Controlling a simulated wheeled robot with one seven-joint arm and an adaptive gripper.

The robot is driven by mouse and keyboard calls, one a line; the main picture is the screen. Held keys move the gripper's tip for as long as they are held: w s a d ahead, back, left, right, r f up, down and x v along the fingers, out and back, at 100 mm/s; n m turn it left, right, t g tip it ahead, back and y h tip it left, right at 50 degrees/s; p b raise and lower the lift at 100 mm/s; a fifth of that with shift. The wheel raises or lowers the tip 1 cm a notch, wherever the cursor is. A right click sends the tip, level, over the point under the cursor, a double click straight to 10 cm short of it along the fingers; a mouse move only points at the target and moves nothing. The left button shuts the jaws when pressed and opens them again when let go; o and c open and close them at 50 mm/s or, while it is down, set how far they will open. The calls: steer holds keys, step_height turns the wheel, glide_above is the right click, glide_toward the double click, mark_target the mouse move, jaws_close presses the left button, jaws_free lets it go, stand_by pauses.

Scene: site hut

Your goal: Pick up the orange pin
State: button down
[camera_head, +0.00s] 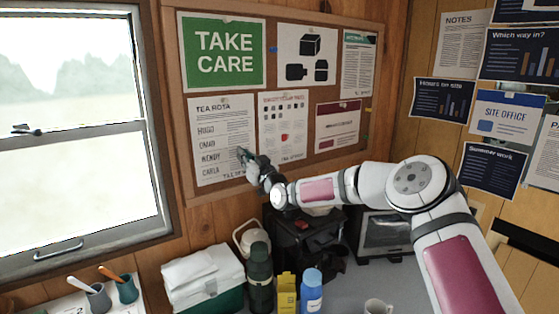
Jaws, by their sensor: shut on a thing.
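My gripper (243,155) is at the cork board (233,93), in front of the right edge of the tea rota sheet (222,140). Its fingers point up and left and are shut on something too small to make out. I take it to be the orange pin, which I cannot see as such. No orange pin shows elsewhere on the board. I cannot tell whether the fingertips touch the board.
A green flask (260,280), a blue bottle (311,290), a yellow carton (286,293) and a mug (377,307) stand below. A white-lidded cool box (203,275) is left of them. A window (75,140) is at left.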

steer(key=shift+s+d, duration=0.1)
steer(key=shift+s, duration=0.05)
stand_by(0.3)
steer(key=shift+r+p+v, duration=0.15)
steer(key=shift+p+v, duration=0.55)
steer(key=shift+v, duration=0.35)
steer(key=shift+r+p+v, duration=0.15)
steer(key=shift+p+v, duration=0.5)
steer(key=shift+v, duration=0.35)
steer(key=shift+s+d, duration=0.1)
steer(key=shift+s, duration=0.05)
steer(key=shift+s+d+r+p, duration=0.45)
steer(key=shift+s+p, duration=0.05)
steer(key=shift+s, duration=0.15)
steer(key=shift+s+d+r+p, duration=0.45)
steer(key=shift+s+r+p, duration=0.05)
steer(key=shift+s, duration=0.15)
steer(key=shift+s+d+r+p, duration=0.45)
steer(key=shift+s+p, duration=0.05)
steer(key=shift+s, duration=0.2)
